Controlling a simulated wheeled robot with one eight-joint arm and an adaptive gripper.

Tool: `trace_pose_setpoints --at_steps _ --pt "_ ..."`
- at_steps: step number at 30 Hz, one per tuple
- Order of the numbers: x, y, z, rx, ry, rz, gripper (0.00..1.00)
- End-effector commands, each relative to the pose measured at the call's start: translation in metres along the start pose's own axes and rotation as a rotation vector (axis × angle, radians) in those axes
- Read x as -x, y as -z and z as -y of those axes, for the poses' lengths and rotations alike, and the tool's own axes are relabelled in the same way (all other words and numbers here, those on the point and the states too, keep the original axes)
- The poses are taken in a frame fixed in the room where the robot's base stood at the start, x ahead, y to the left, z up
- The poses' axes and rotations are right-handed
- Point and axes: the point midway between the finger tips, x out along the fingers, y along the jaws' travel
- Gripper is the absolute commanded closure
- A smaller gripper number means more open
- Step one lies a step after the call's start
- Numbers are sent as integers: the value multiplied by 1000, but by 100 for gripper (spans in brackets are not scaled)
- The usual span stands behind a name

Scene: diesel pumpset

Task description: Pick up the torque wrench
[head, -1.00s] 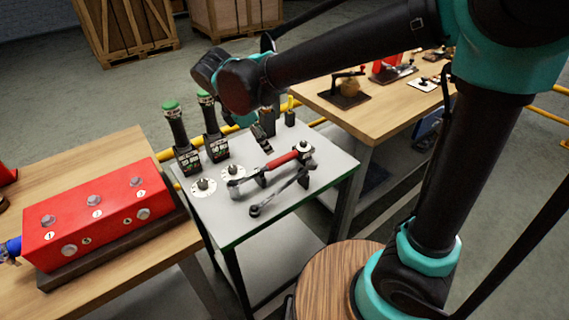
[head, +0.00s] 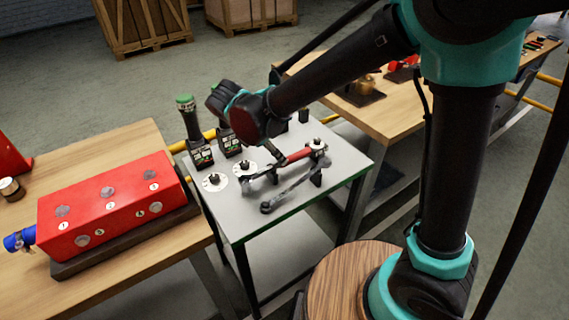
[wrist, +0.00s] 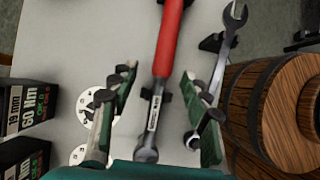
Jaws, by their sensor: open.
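The torque wrench has a red grip and a silver shaft. It lies on the grey-topped small table, its red grip (head: 297,156) partly visible past my arm in the head view. In the wrist view the torque wrench (wrist: 158,92) runs lengthwise between my gripper's fingers. My gripper (wrist: 157,82) is open, with one green-and-dark finger on each side of the shaft. I see gaps on both sides, and the exact height above the wrench is unclear. The fingers are hidden in the head view.
A plain spanner (wrist: 222,60) lies right of the torque wrench, close to the right finger. Black upright tools with green caps (head: 194,130) stand at the table's left, by white round discs (head: 215,182). A red block (head: 115,205) sits on the left bench. A wooden round top (head: 340,280) is in front.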

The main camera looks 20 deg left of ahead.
Motion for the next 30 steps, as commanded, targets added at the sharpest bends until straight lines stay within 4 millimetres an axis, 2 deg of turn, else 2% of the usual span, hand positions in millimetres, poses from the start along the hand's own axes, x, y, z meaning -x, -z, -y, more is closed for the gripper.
trace_pose_setpoints --at_steps 8,15,18,26,30 --pt "-20 0 1 0 0 0 53" --pt "-54 0 4 -1 0 -1 53" --pt "-62 0 4 -1 0 -1 53" --pt "-65 0 5 0 0 -1 53" --pt "-65 0 5 0 0 -1 68"
